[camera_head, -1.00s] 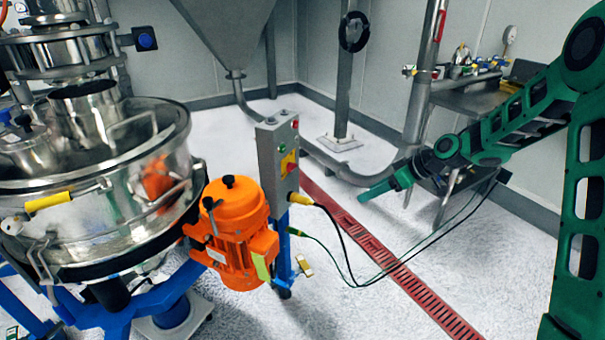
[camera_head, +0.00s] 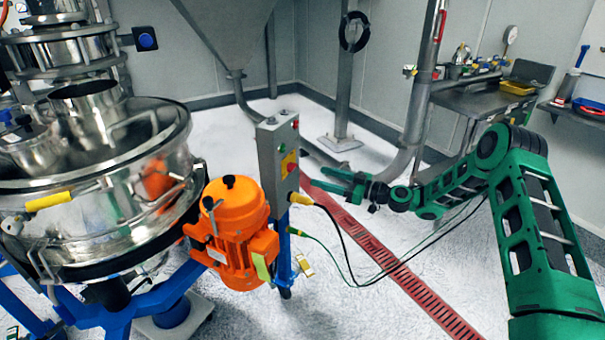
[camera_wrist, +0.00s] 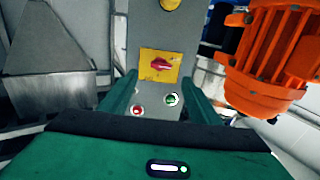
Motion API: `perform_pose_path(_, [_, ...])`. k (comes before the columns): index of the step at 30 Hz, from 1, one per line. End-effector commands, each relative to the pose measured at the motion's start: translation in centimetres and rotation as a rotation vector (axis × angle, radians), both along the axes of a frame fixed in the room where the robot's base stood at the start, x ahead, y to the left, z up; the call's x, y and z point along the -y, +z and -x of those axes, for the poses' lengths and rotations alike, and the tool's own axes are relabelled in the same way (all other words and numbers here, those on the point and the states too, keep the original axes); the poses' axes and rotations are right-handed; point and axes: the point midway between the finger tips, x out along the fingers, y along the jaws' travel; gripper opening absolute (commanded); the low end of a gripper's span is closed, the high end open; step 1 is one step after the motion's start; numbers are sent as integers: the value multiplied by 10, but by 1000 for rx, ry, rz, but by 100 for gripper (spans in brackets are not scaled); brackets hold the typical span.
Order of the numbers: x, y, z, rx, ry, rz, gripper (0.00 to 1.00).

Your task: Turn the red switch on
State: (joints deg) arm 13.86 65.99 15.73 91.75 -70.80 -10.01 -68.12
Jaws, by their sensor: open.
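The red switch (camera_wrist: 160,64) is a rotary knob on a yellow plate (camera_wrist: 146,74), on the front of a grey control box. In the head view the box (camera_head: 268,160) stands upright beside the orange motor, with the yellow plate (camera_head: 289,163) on its right-hand face. My gripper (camera_head: 335,182) is to the right of the box, apart from it, its fingers pointing left toward it. In the wrist view my gripper (camera_wrist: 158,92) is open and empty, and the switch shows between and beyond the two green fingertips. The knob's handle looks slightly slanted.
A red button (camera_wrist: 137,111) and a green button (camera_wrist: 171,99) share the panel with the switch. The orange motor (camera_head: 236,230) is close beside the box. Red floor grating (camera_head: 400,275) runs underneath.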

Motion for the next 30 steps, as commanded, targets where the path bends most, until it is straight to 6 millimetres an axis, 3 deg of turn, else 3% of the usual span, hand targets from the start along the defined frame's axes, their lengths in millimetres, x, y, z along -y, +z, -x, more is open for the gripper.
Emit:
perform_pose_path(15, [-75,0,-33,0,1,1,57])
perform_pose_path(21, [-86,0,-38,-2,0,2,57])
perform_pose_path(30, [-87,0,-39,-2,0,2,54])
